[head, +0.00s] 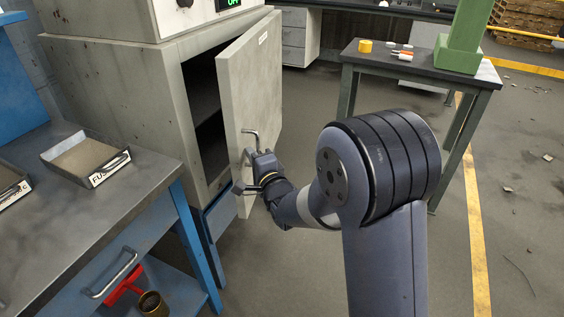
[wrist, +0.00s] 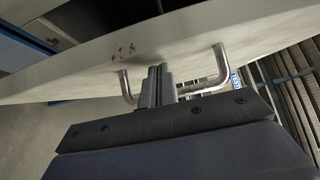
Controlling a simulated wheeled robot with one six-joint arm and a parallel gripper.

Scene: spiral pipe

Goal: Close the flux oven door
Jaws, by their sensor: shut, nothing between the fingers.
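The flux oven (head: 120,90) is a grey cabinet. Its door (head: 257,80) stands partly open and swung out, with the dark interior showing behind it. A metal bar handle (head: 249,132) is on the door's outer face. My gripper (head: 250,164) is at the handle in the head view. In the wrist view, my gripper's fingers (wrist: 158,72) are shut together with nothing between them, close to the door face (wrist: 100,65). They lie between the two posts of the handle (wrist: 221,62). Whether the fingertips touch the door or the handle is not clear.
A workbench (head: 100,215) with a metal tray (head: 88,160) labelled FLUX stands at left, close to the oven. A small table (head: 400,68) with a green post (head: 462,45) stands at right. The floor to the right is mostly clear.

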